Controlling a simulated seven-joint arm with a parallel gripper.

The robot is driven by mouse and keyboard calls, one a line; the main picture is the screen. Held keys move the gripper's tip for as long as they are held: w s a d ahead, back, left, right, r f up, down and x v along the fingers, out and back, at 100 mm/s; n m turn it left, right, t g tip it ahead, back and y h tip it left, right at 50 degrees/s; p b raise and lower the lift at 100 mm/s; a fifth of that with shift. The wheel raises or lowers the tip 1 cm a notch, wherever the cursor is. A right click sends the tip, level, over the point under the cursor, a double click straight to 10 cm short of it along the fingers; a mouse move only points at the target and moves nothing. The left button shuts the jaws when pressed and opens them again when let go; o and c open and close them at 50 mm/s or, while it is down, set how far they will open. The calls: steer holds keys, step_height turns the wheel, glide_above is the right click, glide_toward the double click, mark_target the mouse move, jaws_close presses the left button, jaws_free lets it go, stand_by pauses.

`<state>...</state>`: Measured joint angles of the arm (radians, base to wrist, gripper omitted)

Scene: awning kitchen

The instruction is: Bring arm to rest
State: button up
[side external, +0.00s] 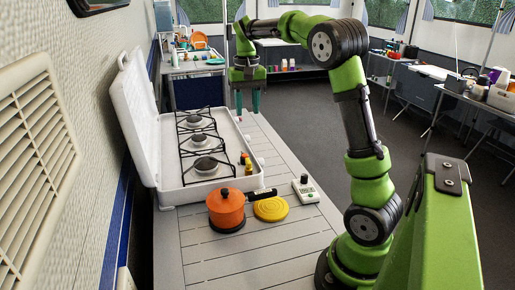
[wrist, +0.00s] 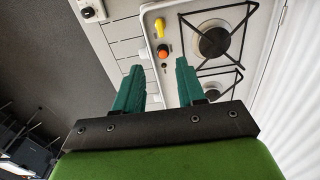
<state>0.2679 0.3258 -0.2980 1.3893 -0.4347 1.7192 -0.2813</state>
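My gripper (side external: 248,101) hangs fingers down, high above the slatted table (side external: 240,262), near the right edge of the gas stove (side external: 163,194). Its two teal fingers are apart with nothing between them; the wrist view also shows the empty gap between the fingertips (wrist: 158,82). My green arm is bent, rising from its base at the table's right side and reaching over to the left.
The stove's white lid (side external: 137,112) stands open at left.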

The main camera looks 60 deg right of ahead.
steer(key=s+a+n+t, duration=0.1)
steer(key=s+a+t, duration=0.1)
steer(key=s+a, duration=0.3)
steer(key=s+a+f+n+t+y, duration=0.1)
steer(key=s+a, duration=0.3)
steer(key=a, duration=0.7)
steer(key=s+a+n+t+y, duration=0.1)
steer(key=s+a+n+t, duration=0.2)
steer(key=a, duration=0.5)
steer(key=s+t, duration=0.1)
steer(key=s, duration=0.1)
steer(key=shift+s+f, duration=0.15)
steer(key=shift+s, duration=0.2)
steer(key=shift+o, duration=0.4)
